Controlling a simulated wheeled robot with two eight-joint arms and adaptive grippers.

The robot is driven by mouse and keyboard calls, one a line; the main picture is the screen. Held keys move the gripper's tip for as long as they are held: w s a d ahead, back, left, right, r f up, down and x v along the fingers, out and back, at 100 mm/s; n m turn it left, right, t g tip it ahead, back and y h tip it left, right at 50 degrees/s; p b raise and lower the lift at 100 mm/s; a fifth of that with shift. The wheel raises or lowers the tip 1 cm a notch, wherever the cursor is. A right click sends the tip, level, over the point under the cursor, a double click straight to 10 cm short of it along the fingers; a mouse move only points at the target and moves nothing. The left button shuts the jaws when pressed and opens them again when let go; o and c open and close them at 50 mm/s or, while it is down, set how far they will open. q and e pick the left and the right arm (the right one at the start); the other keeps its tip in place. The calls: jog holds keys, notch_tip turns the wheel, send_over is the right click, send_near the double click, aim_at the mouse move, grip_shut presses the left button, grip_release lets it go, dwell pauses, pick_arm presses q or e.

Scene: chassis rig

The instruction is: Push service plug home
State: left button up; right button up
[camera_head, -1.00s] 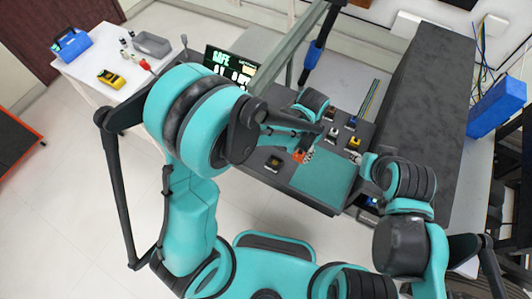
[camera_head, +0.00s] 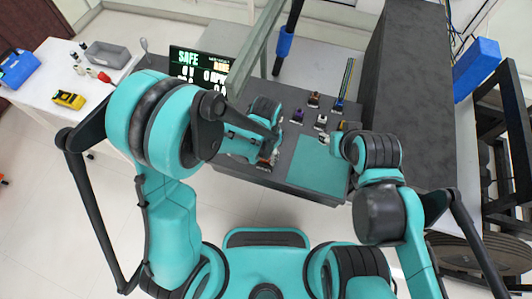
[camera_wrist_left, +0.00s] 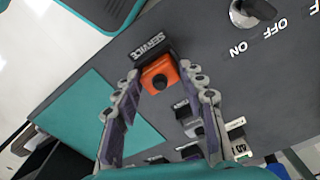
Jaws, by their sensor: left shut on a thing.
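The orange service plug (camera_wrist_left: 160,76) is between the fingertips of my left gripper (camera_wrist_left: 162,84) in the left wrist view. It sits at the block marked SERVICE (camera_wrist_left: 150,48), touching or very close to it; how deep it is seated cannot be told. In the head view my left gripper (camera_head: 268,158) is over the left part of the dark panel (camera_head: 290,138), and its wrist mostly hides the plug. My right gripper (camera_head: 328,140) is over the panel's right side, by the teal mat's corner; its jaws are too small to read.
The teal mat (camera_head: 318,163) lies right of the plug, with several small connectors (camera_head: 321,122) behind it. A rotary switch (camera_wrist_left: 250,12) marked ON and OFF stands near the plug. A lit display (camera_head: 200,65) reads SAFE. A tall dark cabinet (camera_head: 407,90) bounds the right.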

pick_arm(q)
jog(key=shift+s, duration=0.1)
jog(key=shift+f, duration=0.15)
jog(key=o, duration=1.1)
jog(key=shift+o, duration=0.2)
